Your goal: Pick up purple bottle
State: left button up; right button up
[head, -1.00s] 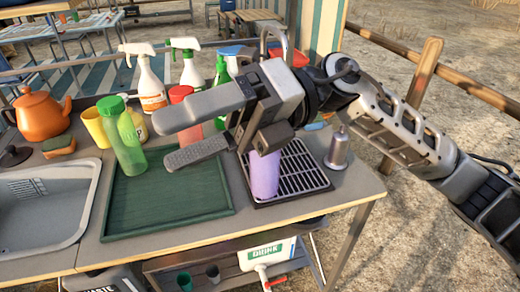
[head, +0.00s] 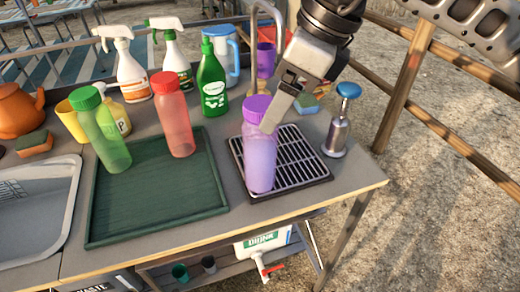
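The purple bottle (head: 259,165) stands upright on the black drip grate (head: 310,178), right of the green tray. Its purple cap shows at the top. My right gripper (head: 271,124) comes down from the upper right. One grey finger slants across the right side of the cap, and its tip overlaps the bottle's upper part in the picture. The other finger is not clearly visible, so I cannot tell the opening or whether there is contact. My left gripper is not in view.
The green tray (head: 150,218) holds a green bottle (head: 107,138) and a red bottle (head: 174,122). Spray bottles (head: 130,72) and a green soap bottle (head: 211,85) stand behind. A tap (head: 255,25) rises behind the purple bottle. A blue-topped dispenser (head: 338,130) stands right of the grate.

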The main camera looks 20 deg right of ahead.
aim_at(260, 149)
jog(key=w+p+x, duration=0.1)
jog(key=x, duration=0.6)
jog(key=shift+f, duration=0.25)
jog(key=shift+a, duration=0.15)
jog(key=c, duration=1.5)
jog(key=shift+r, duration=0.1)
jog(key=shift+c, duration=0.7)
jog(key=shift+r, duration=0.1)
